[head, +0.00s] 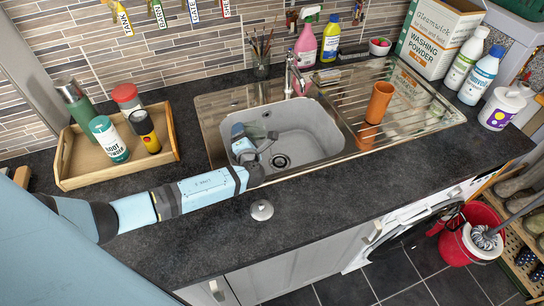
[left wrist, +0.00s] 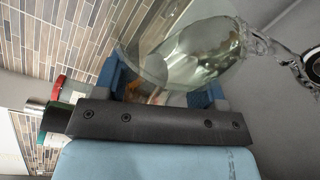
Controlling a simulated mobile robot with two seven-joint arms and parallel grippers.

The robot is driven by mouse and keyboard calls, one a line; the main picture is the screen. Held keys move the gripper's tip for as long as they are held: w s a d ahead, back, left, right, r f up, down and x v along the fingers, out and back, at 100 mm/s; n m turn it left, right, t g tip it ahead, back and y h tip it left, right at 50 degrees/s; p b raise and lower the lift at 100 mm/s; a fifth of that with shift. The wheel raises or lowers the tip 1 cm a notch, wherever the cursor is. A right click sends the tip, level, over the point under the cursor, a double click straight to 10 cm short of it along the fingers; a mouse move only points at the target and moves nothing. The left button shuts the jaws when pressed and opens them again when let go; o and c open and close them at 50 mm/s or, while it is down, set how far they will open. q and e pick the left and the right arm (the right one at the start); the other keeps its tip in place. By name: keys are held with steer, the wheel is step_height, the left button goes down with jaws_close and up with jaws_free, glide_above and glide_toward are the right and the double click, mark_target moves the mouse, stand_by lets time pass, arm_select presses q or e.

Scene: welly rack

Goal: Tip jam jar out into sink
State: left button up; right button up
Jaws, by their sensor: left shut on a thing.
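A clear glass jam jar (left wrist: 195,55) is held between the blue fingers of my left gripper (left wrist: 165,95) in the left wrist view. The jar is tilted, and a stream of clear liquid (left wrist: 270,45) runs from its mouth toward the dark drain ring at the right. Some pale liquid shows inside the jar. In the head view my left gripper (head: 242,146) is low over the left part of the grey sink (head: 310,117), left of the drain (head: 281,161). The jar is hard to make out there. My right gripper is out of view.
A small round metal lid-like piece (head: 262,210) lies on the dark worktop in front of the sink. A tap (head: 294,75) stands behind the basin. An orange cup (head: 379,102) stands on the drainer. A wooden tray (head: 75,160) with bottles and cans is at the left.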

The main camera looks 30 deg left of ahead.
mark_target(249, 132)
arm_select(q)
steer(key=shift+d+r+m+b, duration=0.2)
steer(key=shift+r+m+b, duration=0.1)
steer(key=shift+r+m, duration=0.25)
stand_by(0.5)
steer(key=shift+w+d+r+m+t+y+b, duration=0.15)
steer(key=shift+d+r+m+t+y+b, duration=0.15)
steer(key=shift+d+m+b, duration=0.35)
stand_by(0.5)
steer(key=shift+a+r, duration=0.1)
steer(key=shift+a, duration=0.15)
steer(key=shift+a+r+m+p, duration=0.1)
steer(key=shift+r+m+p, duration=0.05)
steer(key=shift+m+p, duration=0.3)
steer(key=shift+d+r+m+t+y+p, duration=0.3)
steer(key=shift+r+m+t+p, duration=0.55)
steer(key=shift+p, duration=1.1)
steer(key=shift+f+m+g, duration=0.15)
steer(key=shift+m+g, duration=0.1)
steer(key=shift+m, duration=0.05)
